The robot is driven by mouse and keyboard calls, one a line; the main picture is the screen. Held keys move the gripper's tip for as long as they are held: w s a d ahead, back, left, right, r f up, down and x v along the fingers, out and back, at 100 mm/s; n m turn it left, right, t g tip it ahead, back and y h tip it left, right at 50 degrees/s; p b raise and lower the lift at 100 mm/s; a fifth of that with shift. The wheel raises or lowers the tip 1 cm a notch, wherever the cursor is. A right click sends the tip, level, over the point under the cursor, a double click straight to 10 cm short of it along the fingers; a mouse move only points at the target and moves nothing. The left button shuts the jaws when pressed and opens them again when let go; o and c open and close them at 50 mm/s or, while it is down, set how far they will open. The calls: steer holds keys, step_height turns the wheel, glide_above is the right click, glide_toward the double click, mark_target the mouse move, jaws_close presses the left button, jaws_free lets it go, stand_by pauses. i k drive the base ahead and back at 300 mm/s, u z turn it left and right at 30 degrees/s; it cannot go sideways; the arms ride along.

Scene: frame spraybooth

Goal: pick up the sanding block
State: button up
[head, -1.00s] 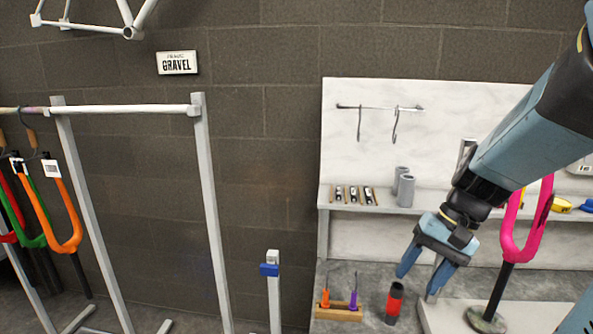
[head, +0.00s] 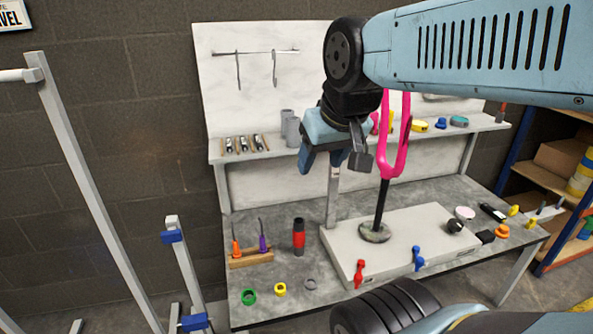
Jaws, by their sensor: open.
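My gripper (head: 335,162) is open and empty, in the air over the back of the grey workbench (head: 290,220), near the shelf. I cannot surely pick out the sanding block. A small dark block (head: 486,237) lies at the right part of the bench, beside the grey raised plate, and may be it. A black-and-white piece (head: 492,212) lies a little behind it. Both are far to the right of my gripper and below it.
A pink fork (head: 398,150) stands upright on a black post on the raised plate (head: 340,245), close to my gripper. A red-black cylinder (head: 299,238) and a wooden tool holder (head: 250,258) stand at left. Red and blue clamps (head: 418,257) line the plate's front.

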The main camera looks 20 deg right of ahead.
mark_target(487, 236)
steer(key=u, duration=1.6)
steer(key=i, duration=0.1)
steer(key=z, duration=3.1)
